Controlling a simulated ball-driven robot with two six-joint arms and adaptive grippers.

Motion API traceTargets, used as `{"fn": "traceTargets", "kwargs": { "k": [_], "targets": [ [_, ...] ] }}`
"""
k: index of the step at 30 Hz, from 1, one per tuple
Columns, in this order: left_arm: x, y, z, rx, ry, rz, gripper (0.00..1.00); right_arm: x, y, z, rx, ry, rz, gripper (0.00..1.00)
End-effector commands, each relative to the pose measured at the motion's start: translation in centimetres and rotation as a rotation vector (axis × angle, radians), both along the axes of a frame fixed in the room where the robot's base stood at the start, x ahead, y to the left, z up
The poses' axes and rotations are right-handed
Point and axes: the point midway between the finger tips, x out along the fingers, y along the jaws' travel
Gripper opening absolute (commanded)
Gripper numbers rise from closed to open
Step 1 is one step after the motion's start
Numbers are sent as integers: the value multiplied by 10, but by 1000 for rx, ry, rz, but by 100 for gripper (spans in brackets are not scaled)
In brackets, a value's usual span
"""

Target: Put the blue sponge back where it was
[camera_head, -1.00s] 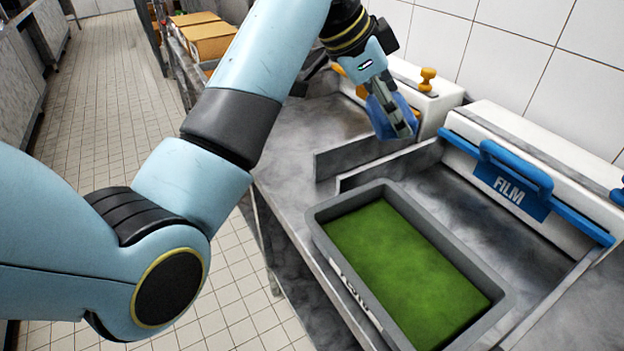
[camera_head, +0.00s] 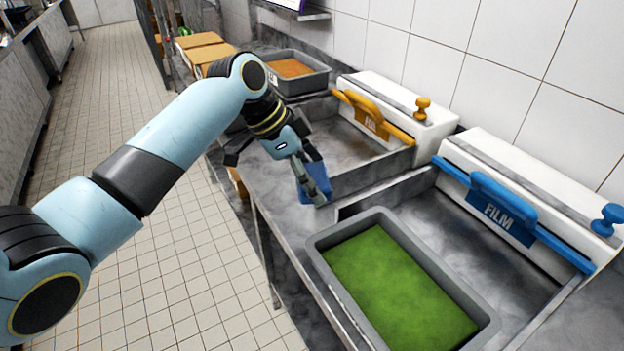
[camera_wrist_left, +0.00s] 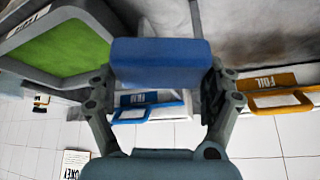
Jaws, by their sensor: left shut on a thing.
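The blue sponge (camera_head: 313,178) is a small blue block held between the fingers of my left gripper (camera_head: 314,184). In the left wrist view the sponge (camera_wrist_left: 160,63) spans the two fingers of the gripper (camera_wrist_left: 160,75), which are shut on its ends. In the head view the gripper and sponge are over the grey worktop (camera_head: 285,218), left of the blue film station. I cannot tell whether the sponge touches the worktop. My right gripper is in neither view.
A grey tray with a green filling (camera_head: 320,256) stands in front of the blue film sealer (camera_head: 505,210). An orange foil sealer (camera_head: 375,110) and a grey tray with orange filling (camera_head: 318,78) are farther back. Low metal dividers (camera_head: 385,188) separate the stations. Cardboard boxes (camera_head: 205,50) sit at the back left.

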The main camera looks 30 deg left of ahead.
Motion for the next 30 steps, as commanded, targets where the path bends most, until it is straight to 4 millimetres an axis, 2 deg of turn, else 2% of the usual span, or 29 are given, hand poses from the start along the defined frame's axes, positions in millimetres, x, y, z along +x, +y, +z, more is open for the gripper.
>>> {"fn": "traceTargets", "kwargs": {
  "k": [5, 17, 18, 21, 30],
  "targets": [
    [-1, 0, -22, 1, 2, 0, 59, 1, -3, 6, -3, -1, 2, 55],
    [0, -1, -28, 1, 1, 0, 59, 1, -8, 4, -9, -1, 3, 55],
    [0, -1, -28, 1, 1, 0, 86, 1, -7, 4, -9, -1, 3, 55],
    [0, 0, -28, 2, 0, 0, 99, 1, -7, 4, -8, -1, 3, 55],
    [0, 0, -26, 2, 0, 0, 100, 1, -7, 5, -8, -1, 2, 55]
  ]
}}
